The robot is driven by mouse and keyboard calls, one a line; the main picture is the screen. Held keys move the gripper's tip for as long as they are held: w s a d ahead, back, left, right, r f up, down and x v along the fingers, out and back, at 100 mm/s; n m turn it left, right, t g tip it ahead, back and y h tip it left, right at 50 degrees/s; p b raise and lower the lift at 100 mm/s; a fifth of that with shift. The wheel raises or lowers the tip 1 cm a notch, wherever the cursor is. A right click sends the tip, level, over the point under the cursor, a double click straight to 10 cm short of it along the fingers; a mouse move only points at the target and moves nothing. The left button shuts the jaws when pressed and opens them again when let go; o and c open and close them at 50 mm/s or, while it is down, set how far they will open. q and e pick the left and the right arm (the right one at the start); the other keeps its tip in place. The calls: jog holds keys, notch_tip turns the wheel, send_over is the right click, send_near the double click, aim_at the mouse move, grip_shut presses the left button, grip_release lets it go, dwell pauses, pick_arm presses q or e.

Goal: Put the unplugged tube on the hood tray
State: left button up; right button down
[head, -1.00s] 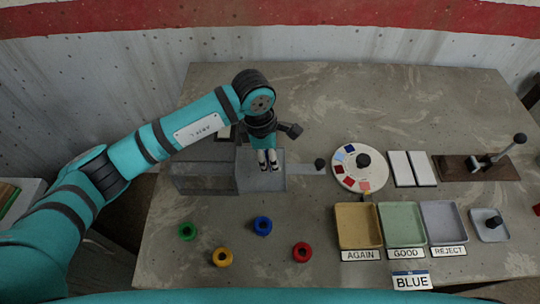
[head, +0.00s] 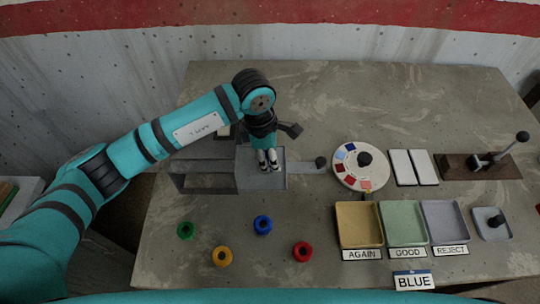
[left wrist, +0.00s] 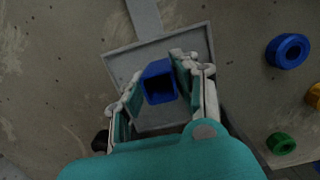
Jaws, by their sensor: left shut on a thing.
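My left gripper (head: 268,168) is over the grey hood tray (head: 262,183) in the head view. In the left wrist view its two fingers (left wrist: 157,92) are shut on a blue, hollow, square-ended tube (left wrist: 158,82). The grey tray (left wrist: 125,62) shows behind and around the tube in that view. I cannot tell whether the tube touches the tray. The tube is hidden by the fingers in the head view. The dark grey hood frame (head: 205,184) stands just left of the tray. My right gripper is not in view.
Green (head: 186,231), yellow (head: 222,256), blue (head: 263,225) and red (head: 302,252) rings lie in front. Labelled AGAIN (head: 361,254), GOOD and REJECT trays stand right. The back of the table is clear.

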pick_arm(q)
jog(key=o, duration=1)
jog(key=shift+o, duration=0.2)
jog(key=shift+r, duration=0.1)
jog(key=shift+r+p, duration=0.95)
jog(key=shift+r, duration=0.95)
jog(key=shift+r+p, duration=0.8)
jog(key=shift+r, duration=1.2)
